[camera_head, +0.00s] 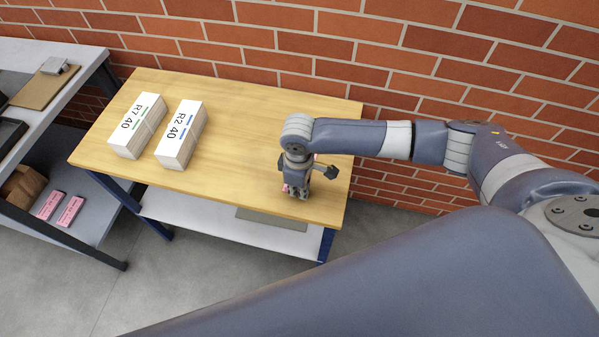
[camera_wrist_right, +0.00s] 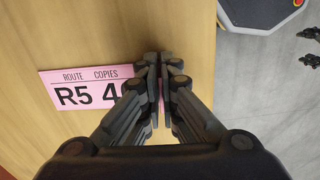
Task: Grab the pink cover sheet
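The pink cover sheet (camera_wrist_right: 80,90), printed "ROUTE COPIES" with R5 and a partly hidden number, shows in the right wrist view over the wooden table top. My right gripper (camera_wrist_right: 159,62) points down at its right end. The fingers are closed together, with a sliver of pink between them, and they hide that end of the sheet. In the head view my right gripper (camera_head: 299,192) is low over the right part of the table, and a bit of pink shows beside it. Whether the sheet is lifted I cannot tell. My left gripper is not in view.
Two white-topped stacks, R7 40 (camera_head: 137,125) and R2 40 (camera_head: 181,134), stand on the left of the wooden table (camera_head: 240,130). A grey shelf unit at left holds two pink pieces (camera_head: 70,211). A brick wall stands close behind. The table's middle is clear.

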